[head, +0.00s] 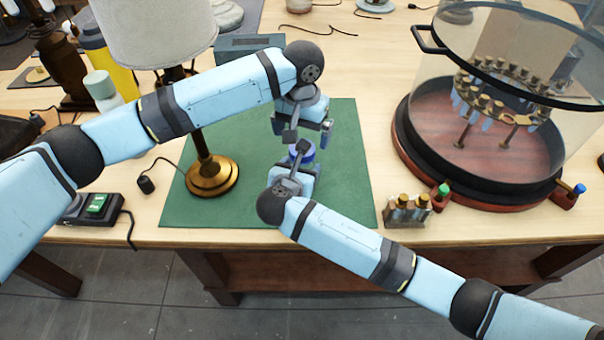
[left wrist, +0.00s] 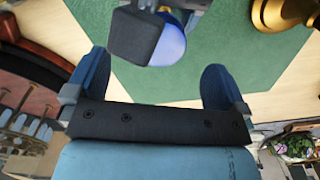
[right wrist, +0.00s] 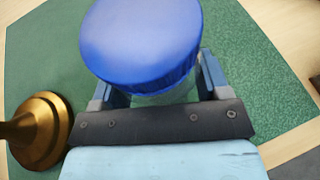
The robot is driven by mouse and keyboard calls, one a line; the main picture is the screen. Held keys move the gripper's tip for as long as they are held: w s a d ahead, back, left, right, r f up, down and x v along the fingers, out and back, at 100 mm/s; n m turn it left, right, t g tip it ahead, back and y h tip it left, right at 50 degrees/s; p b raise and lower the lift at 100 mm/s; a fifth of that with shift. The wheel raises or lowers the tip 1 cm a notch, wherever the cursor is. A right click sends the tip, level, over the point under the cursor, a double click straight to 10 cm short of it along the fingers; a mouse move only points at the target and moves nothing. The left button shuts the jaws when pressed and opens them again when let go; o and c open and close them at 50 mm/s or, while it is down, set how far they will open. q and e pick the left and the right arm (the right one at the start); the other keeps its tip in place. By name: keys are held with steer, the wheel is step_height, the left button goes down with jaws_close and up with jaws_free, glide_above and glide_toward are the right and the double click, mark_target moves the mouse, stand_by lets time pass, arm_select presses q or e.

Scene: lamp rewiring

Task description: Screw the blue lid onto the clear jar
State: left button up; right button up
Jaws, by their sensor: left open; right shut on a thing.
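The blue lid (head: 302,150) sits on top of the clear jar, over the green mat (head: 345,180). In the right wrist view the lid (right wrist: 140,40) fills the upper middle and hides most of the jar (right wrist: 165,97). My right gripper (right wrist: 157,84) is shut on the jar below the lid. My left gripper (head: 301,128) is open and empty, just above and behind the lid. In the left wrist view the lid (left wrist: 173,45) is partly covered by a dark block, beyond my open fingers (left wrist: 156,88). I cannot tell how tightly the lid sits.
A lamp with a brass base (head: 213,177) and white shade (head: 155,30) stands left, close under my left arm. A large round glass-walled case (head: 480,150) stands right. Small brass-topped bottles (head: 407,211) sit near the front edge. A black switch box (head: 93,208) lies front left.

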arm_select(q)
step_height(320, 180, up, 4)
steer(key=shift+f, duration=0.1)
steer(key=shift+n, duration=0.6)
step_height(320, 180, down, 8)
steer(key=shift+f, duration=0.1)
steer(key=n, duration=0.2)
steer(key=shift+n, duration=0.3)
steer(key=shift+r+n, duration=0.3)
steer(key=shift+n, duration=0.2)
step_height(320, 180, up, 7)
steer(key=shift+f, duration=0.1)
steer(key=w+d+r+m+t+h, duration=0.4)
steer(key=w+r+m+t, duration=0.1)
steer(key=w+r+t, duration=0.15)
steer(key=w+d+r+m+t+h, duration=0.3)
steer(key=w+r+m+t, duration=0.3)
steer(key=w+t, duration=0.1)
steer(key=s+d+r+m+g+h, duration=0.2)
steer(key=s+d+r+m+h, duration=0.1)
steer(key=m, duration=1)
steer(key=s+d+r+m+g+h, duration=0.3)
steer(key=r+m+h, duration=0.4)
steer(key=m+h, duration=0.3)
steer(key=s+d+m, duration=0.1)
steer(key=s+m, duration=0.1)
steer(key=shift+d+r+m, duration=0.15)
steer(key=shift+r+m, duration=0.1)
steer(key=shift+m, duration=0.15)
